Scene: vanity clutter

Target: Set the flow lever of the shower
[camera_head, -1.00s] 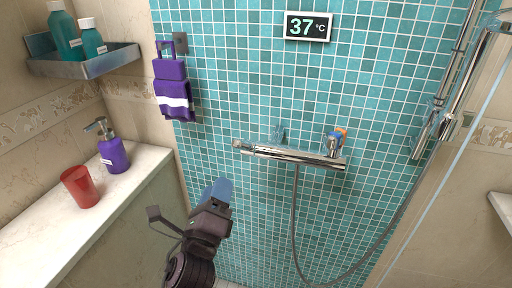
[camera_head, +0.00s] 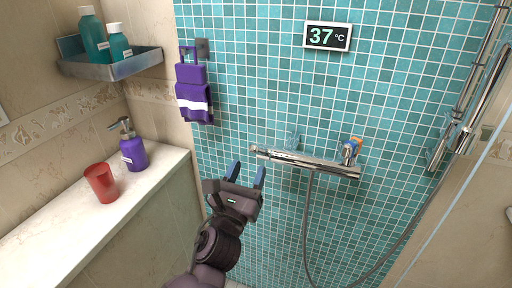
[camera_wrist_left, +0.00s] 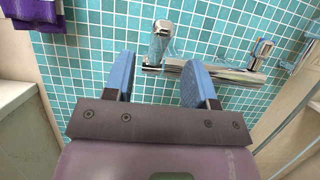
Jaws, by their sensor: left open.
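The chrome shower mixer bar (camera_head: 318,164) is fixed across the teal tiled wall. A small chrome lever end (camera_head: 254,149) shows at its left end. In the left wrist view, a round chrome lever end (camera_wrist_left: 163,26) stands out at the left part of the bar (camera_wrist_left: 240,75). The right end carries a chrome handle (camera_head: 347,152) with blue and orange parts. My left gripper (camera_head: 249,172) is open and empty, its blue fingers pointing up just below the bar's left end. The wrist view shows the lever between and beyond the fingers (camera_wrist_left: 158,72). Contact is not visible.
A hose (camera_head: 306,215) hangs below the bar. Purple towel (camera_head: 193,95) hangs left. A ledge (camera_head: 60,220) holds a red cup (camera_head: 100,183) and purple dispenser (camera_head: 133,153). A shelf (camera_head: 120,68) holds teal bottles. A glass edge stands right.

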